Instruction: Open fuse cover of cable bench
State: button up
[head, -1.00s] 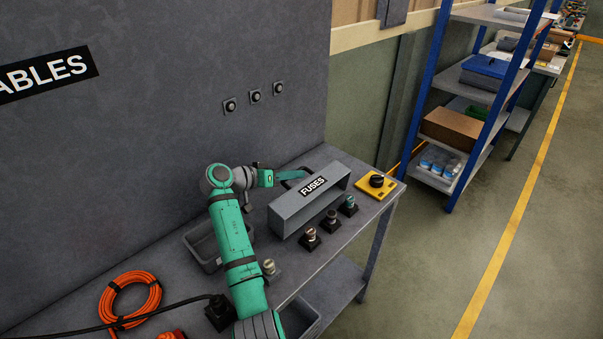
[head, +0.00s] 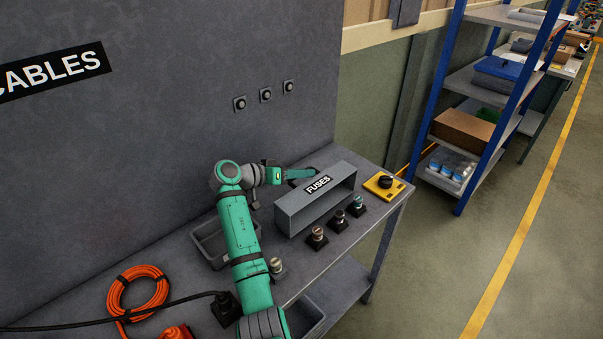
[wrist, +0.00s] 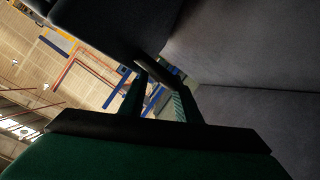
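The grey box-shaped fuse cover (head: 290,220), labelled FUSES, sits on the bench (head: 378,235) in the head view. My gripper (head: 303,174) is behind the cover's upper back edge, pointing right, beside a dark handle there. In the wrist view, my two fingers (wrist: 159,100) are apart with a gap between them. A dark bar (wrist: 152,70), seemingly the handle, lies at or just beyond the fingertips, below a large dark surface. I cannot tell whether the fingers touch it.
A grey tray (head: 209,245) and an orange cable coil (head: 142,293) are to the left. The bench's back panel (head: 200,110) rises behind.

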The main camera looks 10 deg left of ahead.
jog(key=s+d+r, duration=0.1)
jog(key=s+r, duration=1.1)
jog(key=s, duration=0.2)
jog(key=shift+d+r, duration=0.25)
jog(key=shift+r, duration=0.05)
